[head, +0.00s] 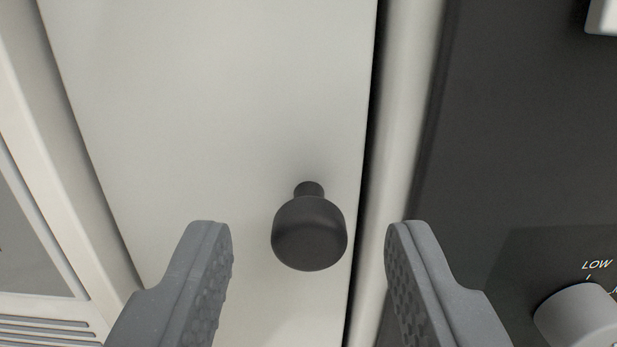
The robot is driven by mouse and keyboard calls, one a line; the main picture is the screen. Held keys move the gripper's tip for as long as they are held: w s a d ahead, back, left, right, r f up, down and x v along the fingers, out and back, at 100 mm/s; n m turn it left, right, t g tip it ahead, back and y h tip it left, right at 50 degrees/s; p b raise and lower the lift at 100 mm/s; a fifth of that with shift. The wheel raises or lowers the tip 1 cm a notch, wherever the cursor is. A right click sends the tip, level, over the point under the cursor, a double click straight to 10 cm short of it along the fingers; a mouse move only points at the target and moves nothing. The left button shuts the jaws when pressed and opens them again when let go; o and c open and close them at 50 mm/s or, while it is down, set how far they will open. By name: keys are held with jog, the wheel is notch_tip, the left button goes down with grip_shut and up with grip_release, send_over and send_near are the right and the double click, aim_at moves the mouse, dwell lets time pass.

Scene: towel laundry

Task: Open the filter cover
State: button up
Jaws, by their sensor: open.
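The filter cover (215,110) is a flat, off-white panel that fills the middle of the head view. It looks shut, with a dark gap along its right edge. A dark grey round knob (309,234) on a short stem sticks out from its lower right part. My gripper (308,245) is open, with one grey textured finger on each side of the knob. There is a visible gap between each finger and the knob in the picture. How far the fingertips reach in depth along the knob is hard to tell.
A rounded off-white frame post (405,110) runs along the right of the cover. Beyond it is a dark panel (530,130) with a light dial (580,318) marked LOW. At the left is a pale frame (50,150) with slots low down.

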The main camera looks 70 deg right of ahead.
jog(key=shift+x, duration=0.9)
grip_shut()
